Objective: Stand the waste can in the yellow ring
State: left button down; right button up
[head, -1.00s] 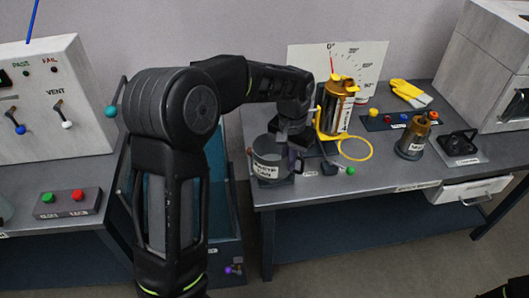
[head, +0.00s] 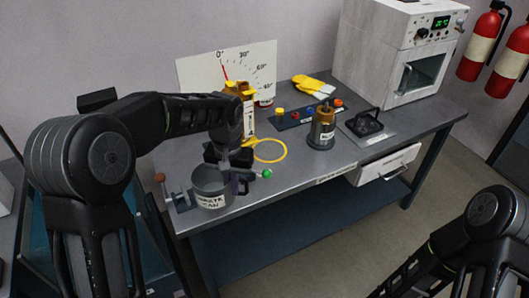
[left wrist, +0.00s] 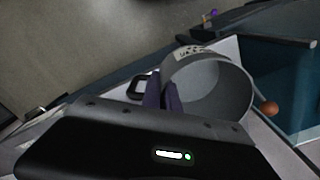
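The waste can (head: 211,187) is a grey, open-topped can with a white label, near the front left of the bench. My left gripper (head: 238,172) is at its right side, where a dark handle shows. In the left wrist view the two dark purplish fingers (left wrist: 162,92) are close together against the side of the can (left wrist: 208,88), which looks empty. The grip itself is partly hidden. The yellow ring (head: 270,151) lies flat and empty on the bench, behind and right of the can. My right arm is at the lower right, its gripper out of view.
An orange-knobbed fixture (head: 180,200) is just left of the can. A green-knobbed lever (head: 267,173) lies between can and ring. A yellow holder (head: 242,110) stands behind the ring, a brass-topped cylinder (head: 321,127) to its right. The bench front right of the lever is clear.

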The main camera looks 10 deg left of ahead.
aim_at(269, 150)
jog(key=i+l+u, duration=0.2)
jog(key=i+l, duration=0.15)
jog(key=l, duration=0.3)
jog(key=i+l+u, duration=0.1)
jog(key=l, duration=0.2)
jog(key=i+l+u, duration=0.1)
jog(key=l, duration=0.25)
jog(key=i+l+u, duration=0.1)
jog(key=i+l, duration=0.15)
jog(key=l, duration=0.15)
jog(key=i+l+u, duration=0.1)
jog(key=l, duration=0.25)
